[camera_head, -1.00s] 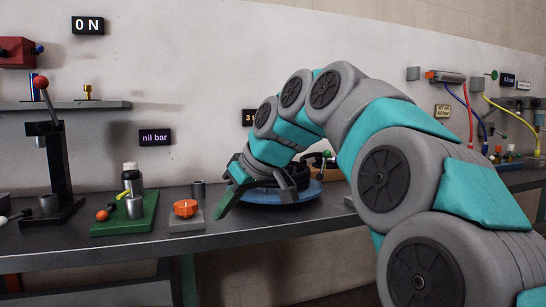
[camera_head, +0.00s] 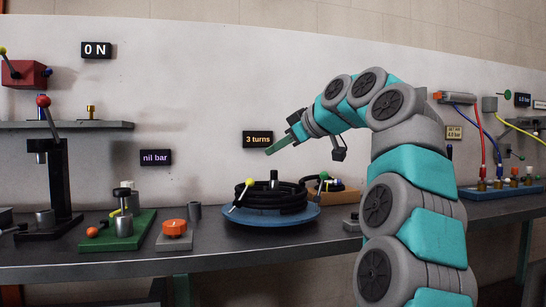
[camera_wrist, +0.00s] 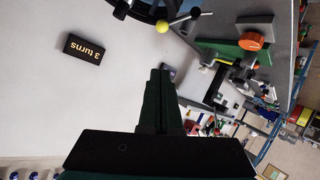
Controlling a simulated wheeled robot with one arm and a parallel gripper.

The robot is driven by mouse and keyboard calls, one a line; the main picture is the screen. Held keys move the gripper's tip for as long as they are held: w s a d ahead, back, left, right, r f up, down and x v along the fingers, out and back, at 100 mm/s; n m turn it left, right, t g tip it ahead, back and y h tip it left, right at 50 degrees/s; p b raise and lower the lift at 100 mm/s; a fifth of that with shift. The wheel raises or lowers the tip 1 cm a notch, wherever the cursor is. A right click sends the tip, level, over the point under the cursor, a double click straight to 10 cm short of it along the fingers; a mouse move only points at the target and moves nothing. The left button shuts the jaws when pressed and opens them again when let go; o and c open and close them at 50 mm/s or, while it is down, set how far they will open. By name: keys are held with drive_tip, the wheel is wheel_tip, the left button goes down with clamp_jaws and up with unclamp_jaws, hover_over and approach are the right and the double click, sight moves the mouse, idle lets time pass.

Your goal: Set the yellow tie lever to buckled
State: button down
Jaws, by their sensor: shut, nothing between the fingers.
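The yellow tie lever (camera_head: 249,183) is a short rod with a yellow knob, standing tilted at the left front of a black hose coil (camera_head: 272,208). A pale ball shows at the rod's lower left. The coil lies on a blue round plate (camera_head: 300,219). My gripper (camera_head: 268,151) is shut and empty, in the air above the coil and apart from the lever. Its fingers (camera_wrist: 159,75) point up the wrist view.
A "3 turns" sign (camera_head: 257,139) is on the wall behind. Left of the plate stand a grey block with an orange knob (camera_head: 174,226), a green base (camera_head: 103,238) and a black press (camera_head: 62,190). A wooden round piece (camera_head: 345,195) is behind right.

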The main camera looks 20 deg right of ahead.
drive_tip(key=w+a+f, duration=0.3)
drive_tip(key=w+f, duration=0.4)
drive_tip(key=w, duration=0.1)
drive_tip(key=shift+w, duration=0.25)
drive_tip(key=shift+s, duration=0.1)
idle(0.4)
